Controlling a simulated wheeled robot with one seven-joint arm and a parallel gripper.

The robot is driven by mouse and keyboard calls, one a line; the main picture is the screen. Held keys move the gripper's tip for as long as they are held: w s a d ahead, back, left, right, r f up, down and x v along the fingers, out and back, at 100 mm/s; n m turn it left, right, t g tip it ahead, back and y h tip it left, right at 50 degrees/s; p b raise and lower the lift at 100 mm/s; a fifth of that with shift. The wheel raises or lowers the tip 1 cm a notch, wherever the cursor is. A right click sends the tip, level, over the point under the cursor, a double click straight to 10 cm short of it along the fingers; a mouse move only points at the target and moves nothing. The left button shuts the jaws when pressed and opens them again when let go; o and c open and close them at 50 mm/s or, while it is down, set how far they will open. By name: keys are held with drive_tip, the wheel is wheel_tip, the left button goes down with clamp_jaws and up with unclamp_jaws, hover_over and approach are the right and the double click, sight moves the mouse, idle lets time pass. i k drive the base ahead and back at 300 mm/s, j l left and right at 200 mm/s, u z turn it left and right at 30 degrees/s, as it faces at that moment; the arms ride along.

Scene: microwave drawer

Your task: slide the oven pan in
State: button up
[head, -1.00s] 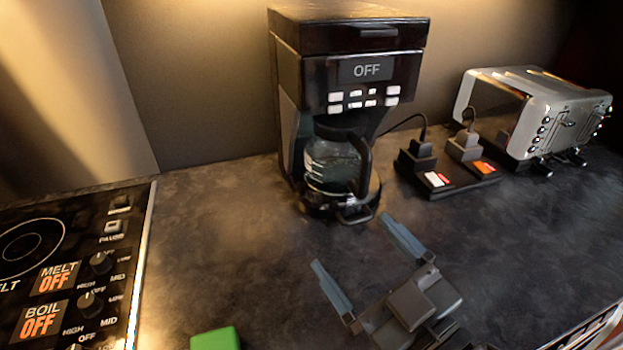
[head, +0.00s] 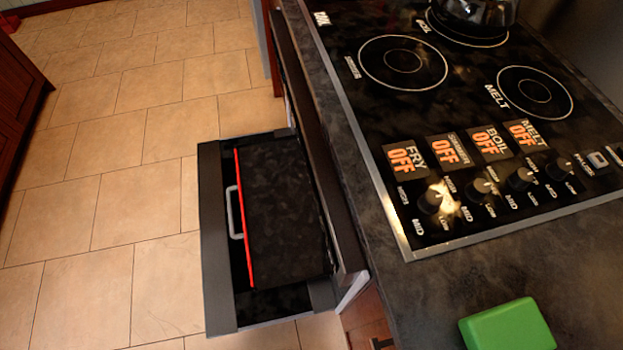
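The oven pan (head: 285,215) is a dark rectangular slab with a red edge along its left side, in the left-middle of the head view. It extends out over the lowered oven door (head: 215,290), below the counter's edge. A pale curved handle (head: 235,212) shows beside the red edge; I cannot tell whether it belongs to the pan or the door. The oven's inside is hidden under the counter. My gripper is not in the current head view.
A black cooktop (head: 450,120) with knobs and several "OFF" displays lies on the dark counter (head: 410,290). A dark glossy pot (head: 475,12) stands at its back. A green block (head: 508,325) is at the lower right. The tiled floor (head: 100,220) left of the door is clear.

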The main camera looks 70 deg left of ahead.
sight(286, 245)
drive_tip(key=l+u, duration=0.2)
drive_tip(key=u, duration=1.35)
drive_tip(key=j+u, duration=0.1)
drive_tip(key=u, duration=0.25)
drive_tip(key=i+u, duration=0.1)
drive_tip(key=u, duration=0.25)
